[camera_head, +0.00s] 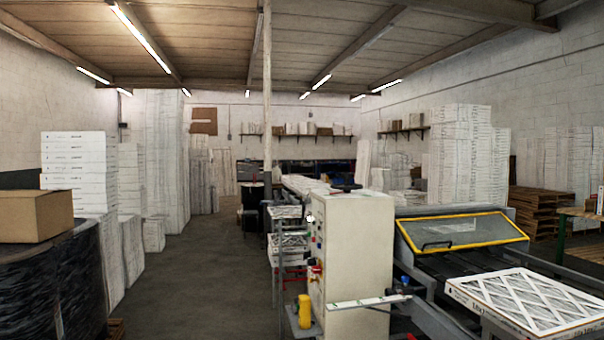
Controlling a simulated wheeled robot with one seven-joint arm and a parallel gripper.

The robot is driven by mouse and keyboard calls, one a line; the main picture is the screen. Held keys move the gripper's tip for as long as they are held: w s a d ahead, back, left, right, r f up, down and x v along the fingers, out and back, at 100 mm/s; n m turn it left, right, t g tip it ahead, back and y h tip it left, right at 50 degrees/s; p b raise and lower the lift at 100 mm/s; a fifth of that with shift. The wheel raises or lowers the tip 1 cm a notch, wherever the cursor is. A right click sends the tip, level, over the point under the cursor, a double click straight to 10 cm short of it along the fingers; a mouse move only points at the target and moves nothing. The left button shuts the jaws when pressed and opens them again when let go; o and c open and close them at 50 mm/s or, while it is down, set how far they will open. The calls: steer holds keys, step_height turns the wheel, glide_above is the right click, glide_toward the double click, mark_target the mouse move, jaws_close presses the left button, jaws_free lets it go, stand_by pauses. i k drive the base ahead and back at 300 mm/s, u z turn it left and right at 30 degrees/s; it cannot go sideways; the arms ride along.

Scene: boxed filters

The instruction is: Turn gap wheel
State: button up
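A pale control cabinet (357,250) stands right of centre, with several buttons and red and yellow fittings on its left face. A machine with a dark conveyor bed (450,265) and a yellow-framed clear guard (463,232) is to its right. A small dark wheel-like part (346,188) shows at the cabinet's top, and a dark knob with blue (399,287) is at its lower right. I cannot tell which, if either, is the gap wheel. My gripper is not in view.
A white-framed filter (525,300) lies on the conveyor at right. A brown box (36,215) sits on a black-wrapped stack (50,275) at left. White box stacks (166,160) line the left side. A post (267,100) rises mid-room. The floor aisle (205,270) is clear.

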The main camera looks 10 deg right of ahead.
mark_target(346, 187)
steer(key=u, duration=0.6)
steer(key=i, duration=2.85)
steer(key=z, duration=1.05)
